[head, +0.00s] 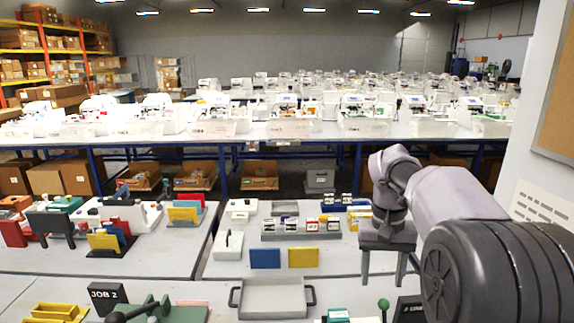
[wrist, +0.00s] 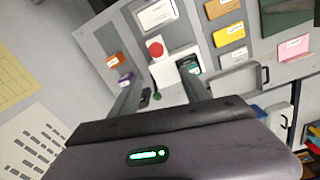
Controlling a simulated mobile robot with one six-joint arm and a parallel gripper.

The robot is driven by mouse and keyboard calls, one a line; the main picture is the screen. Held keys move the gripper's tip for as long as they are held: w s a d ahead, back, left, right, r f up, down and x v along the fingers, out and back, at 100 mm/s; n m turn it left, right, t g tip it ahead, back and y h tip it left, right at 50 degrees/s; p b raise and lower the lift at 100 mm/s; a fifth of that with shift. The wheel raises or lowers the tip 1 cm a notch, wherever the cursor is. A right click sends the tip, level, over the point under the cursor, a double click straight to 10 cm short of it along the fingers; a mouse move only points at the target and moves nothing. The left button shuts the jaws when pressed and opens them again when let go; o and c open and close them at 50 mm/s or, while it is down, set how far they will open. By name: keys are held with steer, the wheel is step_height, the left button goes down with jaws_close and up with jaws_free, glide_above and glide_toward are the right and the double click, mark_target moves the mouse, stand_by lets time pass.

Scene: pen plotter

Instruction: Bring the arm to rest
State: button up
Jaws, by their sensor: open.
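My gripper (head: 383,279) hangs from my arm on the right of the head view, its two fingers pointing down over the table. The fingers are apart, and nothing shows between them. In the wrist view my gripper (wrist: 162,74) also shows its fingers spread, over a board with a white block and a red round button (wrist: 155,48). The fingers appear clear of these things, but the exact gap is hard to tell. My arm reaches in from the lower right, bent at the wrist.
A grey tray with handles (head: 275,312) lies at the front middle. Blue (head: 265,258) and yellow (head: 303,257) plates stand behind it. A JOB 2 sign (head: 107,297) is at the left. A green-topped lever (head: 383,304) stands below my gripper. A white wall panel (head: 540,130) rises at the right.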

steer(key=s+a+m+t+y+b, duration=0.1)
steer(key=s+a+t+b, duration=0.35)
steer(key=s, duration=1.15)
steer(key=s+a+f+b, duration=0.1)
steer(key=s+a+f, duration=0.2)
steer(key=s, duration=0.2)
steer(key=s+a+f+m+t+y+b, duration=0.1)
steer(key=s+a+f, duration=0.2)
steer(key=s, duration=0.3)
steer(key=shift+s+f+y+b, duration=0.25)
steer(key=shift+f+y+b, duration=0.05)
steer(key=shift+f, duration=0.1)
